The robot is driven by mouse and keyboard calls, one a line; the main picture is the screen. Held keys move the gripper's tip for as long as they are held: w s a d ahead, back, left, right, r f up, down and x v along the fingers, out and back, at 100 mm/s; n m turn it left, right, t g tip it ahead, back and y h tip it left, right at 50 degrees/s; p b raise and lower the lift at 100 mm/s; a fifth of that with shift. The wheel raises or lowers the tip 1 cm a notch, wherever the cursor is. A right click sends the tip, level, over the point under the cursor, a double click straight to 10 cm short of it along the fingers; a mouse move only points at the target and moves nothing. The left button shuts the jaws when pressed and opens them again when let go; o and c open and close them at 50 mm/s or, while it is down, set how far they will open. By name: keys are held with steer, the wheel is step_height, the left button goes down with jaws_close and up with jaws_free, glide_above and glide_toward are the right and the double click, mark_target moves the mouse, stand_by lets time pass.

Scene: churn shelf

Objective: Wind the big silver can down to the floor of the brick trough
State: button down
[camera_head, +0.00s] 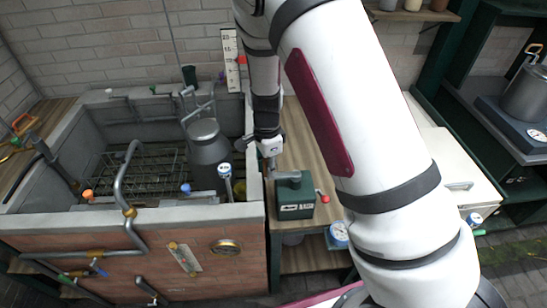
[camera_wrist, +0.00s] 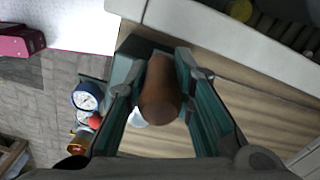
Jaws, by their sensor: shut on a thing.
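The big silver can (camera_head: 207,150) is upright inside the brick trough (camera_head: 130,235), toward its right wall. A thin line runs up from above the can's bail. The can's base is hidden behind the front rim, so I cannot tell whether it touches the floor. A dark green winch box (camera_head: 295,197) stands on the wooden bench right of the trough. My gripper (camera_head: 270,160) is at the winch's crank, beside the trough's right rim. In the wrist view, my gripper's fingers are shut on a brown wooden crank grip (camera_wrist: 160,95).
A wire rack (camera_head: 140,172) lies in the trough. Bent pipes (camera_head: 125,185) and valves stand along its front. Another silver can (camera_head: 525,95) sits on a scale at right. A blue gauge (camera_head: 338,233) is near the winch.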

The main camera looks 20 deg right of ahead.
steer(key=s+p, duration=0.1)
steer(key=s, duration=0.2)
steer(key=s+d+p, duration=0.1)
steer(key=s+p, duration=0.1)
steer(key=s, duration=0.1)
steer(key=shift+s+d, duration=0.15)
steer(key=shift+d, duration=0.1)
steer(key=d, duration=0.3)
steer(key=s+d, duration=0.1)
steer(key=d, duration=0.3)
steer(key=s+d, duration=0.1)
steer(key=d, duration=0.3)
steer(key=shift+d+b, duration=0.25)
steer(key=shift+b, duration=0.1)
steer(key=shift+w+d+b, duration=0.6)
steer(key=shift+w+d, duration=0.4)
steer(key=shift+d, duration=0.05)
steer(key=c, duration=1.3)
jaws_free()
steer(key=shift+s+a, duration=0.1)
